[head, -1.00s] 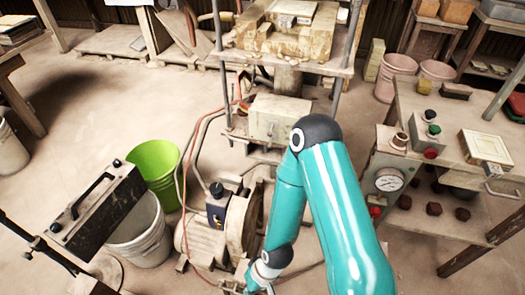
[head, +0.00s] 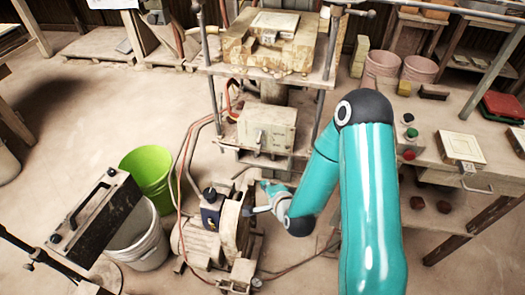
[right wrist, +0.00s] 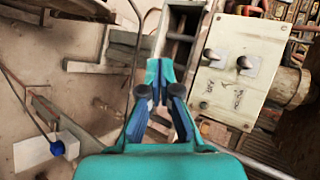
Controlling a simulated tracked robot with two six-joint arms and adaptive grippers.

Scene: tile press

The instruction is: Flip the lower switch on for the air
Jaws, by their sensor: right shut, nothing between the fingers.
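A pale, worn control box (head: 268,127) sits on the press frame's lower shelf. In the right wrist view the box (right wrist: 228,85) stands right of my fingers, with two switches, one at the left (right wrist: 213,57) and one at the right (right wrist: 244,64). Dark marks lie beside them on its face. I cannot tell which switch is the lower one, or their positions. My right gripper (head: 264,187) is below the box in the head view, apart from it. In the right wrist view its fingertips (right wrist: 158,72) are together and empty. My left gripper is not in view.
A motor with a blue switch box (head: 211,208) stands below the press. A green bucket (head: 150,175) and a white bucket (head: 140,240) stand left. A bench with a pale tile mould (head: 462,147) stands right. Hoses and frame posts surround the control box.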

